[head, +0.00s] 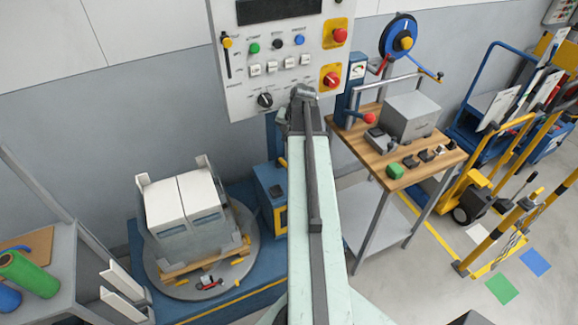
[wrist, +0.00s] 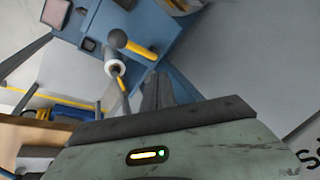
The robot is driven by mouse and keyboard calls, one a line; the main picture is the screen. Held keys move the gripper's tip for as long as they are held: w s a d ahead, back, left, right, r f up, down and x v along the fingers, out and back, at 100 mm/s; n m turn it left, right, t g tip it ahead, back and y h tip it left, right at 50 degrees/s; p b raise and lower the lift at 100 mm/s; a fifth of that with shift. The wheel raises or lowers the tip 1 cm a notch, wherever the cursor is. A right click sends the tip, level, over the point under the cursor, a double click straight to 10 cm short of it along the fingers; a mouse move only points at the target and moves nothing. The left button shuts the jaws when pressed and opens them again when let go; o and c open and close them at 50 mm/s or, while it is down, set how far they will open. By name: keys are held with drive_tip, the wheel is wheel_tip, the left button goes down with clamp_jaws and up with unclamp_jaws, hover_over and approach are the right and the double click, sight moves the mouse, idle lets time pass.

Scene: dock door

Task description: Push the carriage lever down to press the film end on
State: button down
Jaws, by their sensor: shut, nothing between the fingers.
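In the wrist view, a lever with a dark round knob and a yellow shaft (wrist: 138,48) sticks out from the blue wrapper carriage (wrist: 150,22); I take it to be the carriage lever. A pale film roll (wrist: 114,68) shows just below the knob. My gripper (wrist: 157,78) is shut and empty. Its dark fingertips are below and right of the lever's shaft and appear apart from it. In the head view my arm covers most of the carriage and the lever. The loose film end cannot be made out.
A pallet load of white-topped boxes (head: 188,202) stands on the round turntable (head: 160,283) left of my arm. A control panel (head: 272,75) is behind my arm's far end. A wooden workbench (head: 375,155) with tools stands to the right.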

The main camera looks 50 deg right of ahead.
drive_tip(key=b, duration=0.8)
hover_over(286, 165)
drive_tip(key=s, duration=0.2)
wheel_tip(286, 165, down, 8)
drive_tip(key=shift+a+r, duration=0.1)
drive_tip(key=shift+s+f, duration=0.15)
drive_tip(key=shift+f, duration=0.1)
idle(0.9)
drive_tip(key=shift+s+a+f+b, duration=0.1)
drive_tip(key=shift+f+b, duration=0.25)
drive_tip(key=shift+f, duration=0.05)
